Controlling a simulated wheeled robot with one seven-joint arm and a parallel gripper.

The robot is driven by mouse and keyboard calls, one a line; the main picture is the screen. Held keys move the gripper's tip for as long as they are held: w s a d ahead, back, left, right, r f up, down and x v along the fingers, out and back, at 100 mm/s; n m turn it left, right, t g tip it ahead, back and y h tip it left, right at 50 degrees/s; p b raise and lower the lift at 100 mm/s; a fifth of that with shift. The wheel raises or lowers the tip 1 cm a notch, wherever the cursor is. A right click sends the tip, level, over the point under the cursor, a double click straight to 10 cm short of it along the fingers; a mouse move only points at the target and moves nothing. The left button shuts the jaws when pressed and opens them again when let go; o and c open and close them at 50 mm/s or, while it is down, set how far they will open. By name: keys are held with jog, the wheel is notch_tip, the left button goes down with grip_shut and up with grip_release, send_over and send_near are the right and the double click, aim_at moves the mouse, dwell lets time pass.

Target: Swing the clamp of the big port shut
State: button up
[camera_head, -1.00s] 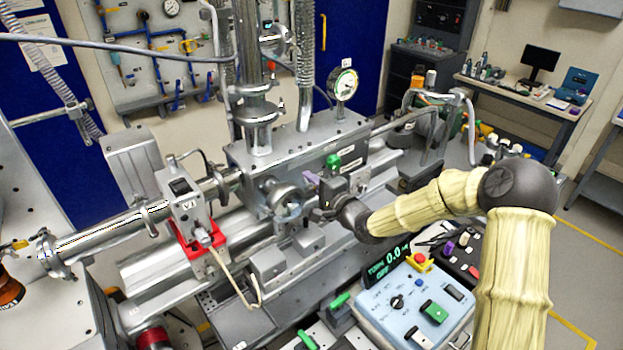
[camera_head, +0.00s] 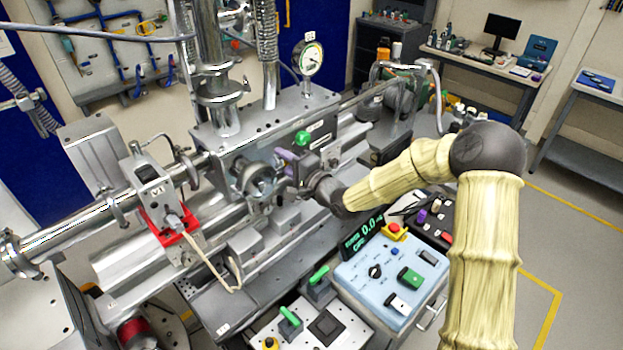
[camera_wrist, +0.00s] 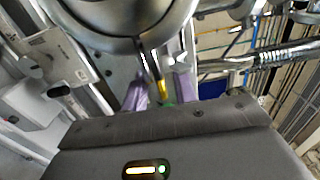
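The big port (camera_head: 258,181) is a round metal flange on the front of the grey chamber block, with a clamp ring around it. In the wrist view its large curved rim (camera_wrist: 120,38) fills the top, close to my gripper. A thin clamp rod with a brass-coloured end (camera_wrist: 162,88) hangs down from the rim. My gripper (camera_wrist: 161,92) has purple fingers that stand apart, one on each side of this rod; I cannot tell whether they touch it. In the head view my gripper (camera_head: 283,160) is just right of the port, partly hidden by its own body.
The valve unit with a red bracket (camera_head: 165,222) stands left of the port. Above is the chamber (camera_head: 320,110) with a gauge (camera_head: 308,58) and green knob (camera_head: 302,138). The blue control panel (camera_head: 385,275) lies below my arm. Free floor is at right.

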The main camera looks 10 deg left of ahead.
jog(key=b+v, duration=0.3)
jog(key=v, duration=1.3)
jog(key=shift+s+d+b, duration=0.2)
jog(key=shift+d+b, duration=0.1)
jog(key=shift+f, duration=0.1)
jog(key=s+d+f+n+g+h, duration=0.3)
jog(key=d+f+n+h, duration=0.2)
jog(key=d+f+h, duration=0.5)
jog(key=s+d+n+g+h, duration=0.1)
jog(key=s+d+g+h, duration=0.1)
jog(key=s+d, duration=0.2)
jog(key=s+d+r+n+g+h, duration=0.1)
jog(key=s+d+g+h, duration=0.1)
jog(key=s, duration=0.7)
jog(key=shift+d+r+n+g, duration=0.3)
jog(key=shift+d+g, duration=0.4)
jog(key=shift+d, duration=0.45)
